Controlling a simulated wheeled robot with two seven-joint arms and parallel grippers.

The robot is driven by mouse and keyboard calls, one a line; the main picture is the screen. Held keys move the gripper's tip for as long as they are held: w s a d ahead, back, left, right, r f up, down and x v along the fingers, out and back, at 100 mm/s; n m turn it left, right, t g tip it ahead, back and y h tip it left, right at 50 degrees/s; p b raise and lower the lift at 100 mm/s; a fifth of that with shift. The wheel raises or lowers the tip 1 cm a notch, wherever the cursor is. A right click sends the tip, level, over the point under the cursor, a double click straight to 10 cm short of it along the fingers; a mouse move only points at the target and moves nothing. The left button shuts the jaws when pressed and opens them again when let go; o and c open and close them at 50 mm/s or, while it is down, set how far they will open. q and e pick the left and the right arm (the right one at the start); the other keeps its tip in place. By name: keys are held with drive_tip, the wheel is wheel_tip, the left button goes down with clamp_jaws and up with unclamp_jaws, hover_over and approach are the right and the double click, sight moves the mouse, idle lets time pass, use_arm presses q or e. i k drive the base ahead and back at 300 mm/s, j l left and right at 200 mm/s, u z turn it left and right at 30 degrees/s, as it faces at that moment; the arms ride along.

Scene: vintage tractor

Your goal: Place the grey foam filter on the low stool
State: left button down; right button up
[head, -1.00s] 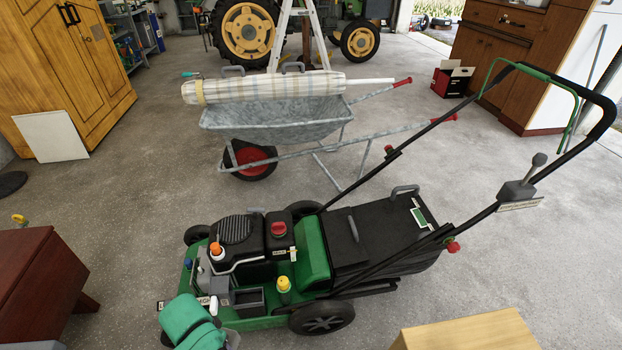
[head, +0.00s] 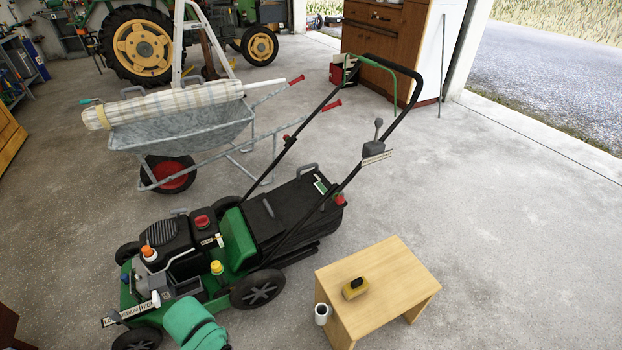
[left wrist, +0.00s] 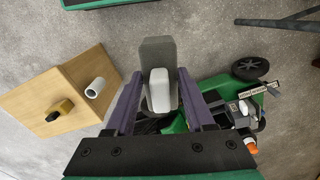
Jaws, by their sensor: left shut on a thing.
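The grey foam filter (left wrist: 157,52) shows in the left wrist view as a dark grey block with a paler end towards the camera. My left gripper (left wrist: 158,78) is shut on it, one purple finger on each side. In the head view my left gripper's green housing (head: 192,324) is at the bottom edge, in front of the mower; its fingers and the filter are hidden there. The low stool (head: 400,272) is light wood, right of the mower; it also shows at left in the left wrist view (left wrist: 25,100). My right gripper is not in view.
On the stool lies a small yellow and black item (head: 355,288). A white cylinder (head: 321,314) is at its left side. The green mower (head: 235,240) stands between my left gripper and a wheelbarrow (head: 190,130). Floor right of the stool is clear.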

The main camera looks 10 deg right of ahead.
sight(399, 267)
drive_tip(key=i+l+z, duration=0.1)
drive_tip(key=l+z, duration=0.2)
drive_tip(key=l, duration=0.15)
drive_tip(key=i+l+z, duration=0.15)
drive_tip(key=l+z, duration=0.15)
drive_tip(key=l, duration=0.15)
drive_tip(key=i+l+z, duration=0.2)
drive_tip(key=l+z, duration=0.15)
drive_tip(key=i+l+z, duration=0.3)
drive_tip(key=i+l, duration=0.2)
drive_tip(key=l, duration=0.15)
